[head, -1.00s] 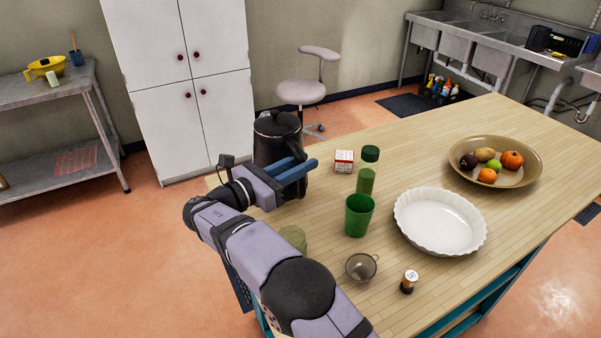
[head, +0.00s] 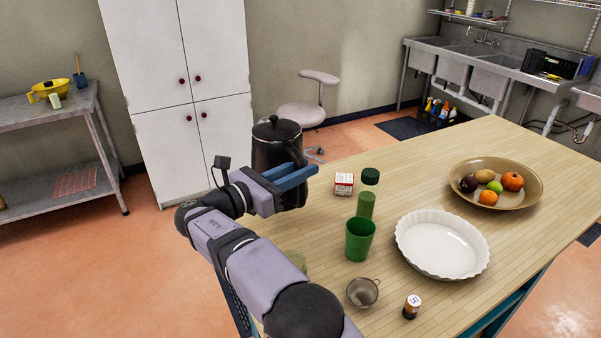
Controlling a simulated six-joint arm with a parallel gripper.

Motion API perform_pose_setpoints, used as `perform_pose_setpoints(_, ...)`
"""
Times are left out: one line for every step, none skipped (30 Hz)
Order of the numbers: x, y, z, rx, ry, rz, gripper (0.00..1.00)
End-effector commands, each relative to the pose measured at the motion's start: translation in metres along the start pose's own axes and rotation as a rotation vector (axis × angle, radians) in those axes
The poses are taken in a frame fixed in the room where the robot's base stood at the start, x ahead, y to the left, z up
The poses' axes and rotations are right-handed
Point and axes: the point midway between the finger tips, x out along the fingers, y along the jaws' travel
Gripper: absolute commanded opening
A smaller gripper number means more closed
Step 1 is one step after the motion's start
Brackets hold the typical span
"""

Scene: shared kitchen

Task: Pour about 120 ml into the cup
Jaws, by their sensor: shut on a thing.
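A dark lidded kettle (head: 272,150) is at the far left end of the wooden table. My gripper (head: 298,176) is shut on the kettle at its right side. The grip is partly hidden by the blue fingers, and the kettle looks upright. A green cup (head: 359,241) stands upright on the table, to the right of and nearer than the kettle, apart from it. Its contents cannot be made out.
A pale green glass (head: 297,260) is partly behind my arm.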

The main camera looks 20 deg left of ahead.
Motion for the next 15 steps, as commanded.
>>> perform_pose_setpoints(0.0, -0.001, 0.007, 0.014, -0.007, 0.0, 0.0)
perform_pose_setpoints(0.0, -0.001, 0.007, 0.014, -0.007, 0.0, 0.0)
perform_pose_setpoints(0.0, -0.001, 0.006, 0.014, -0.007, 0.0, 0.0)
perform_pose_setpoints(-0.001, 0.0, 0.006, 0.014, -0.007, 0.001, 0.0)
perform_pose_setpoints(-0.001, 0.0, 0.005, 0.014, -0.007, 0.001, 0.0)
perform_pose_setpoints(-0.002, 0.0, 0.003, 0.014, -0.007, 0.003, 0.0)
perform_pose_setpoints(-0.003, 0.001, 0.002, 0.014, -0.007, 0.004, 0.0)
perform_pose_setpoints(-0.003, 0.001, 0.0, 0.014, -0.007, 0.005, 0.0)
perform_pose_setpoints(-0.005, 0.002, -0.001, 0.015, -0.008, 0.008, 0.0)
perform_pose_setpoints(-0.006, 0.001, 0.0, 0.017, -0.008, 0.01, 0.0)
perform_pose_setpoints(-0.007, 0.001, 0.003, 0.019, -0.008, 0.012, 0.0)
perform_pose_setpoints(-0.009, -0.001, 0.008, 0.022, -0.008, 0.016, 0.0)
perform_pose_setpoints(-0.011, -0.002, 0.013, 0.023, -0.009, 0.019, 0.0)
perform_pose_setpoints(-0.012, -0.004, 0.019, 0.024, -0.009, 0.022, 0.0)
perform_pose_setpoints(-0.014, -0.007, 0.027, 0.025, -0.009, 0.025, 0.0)
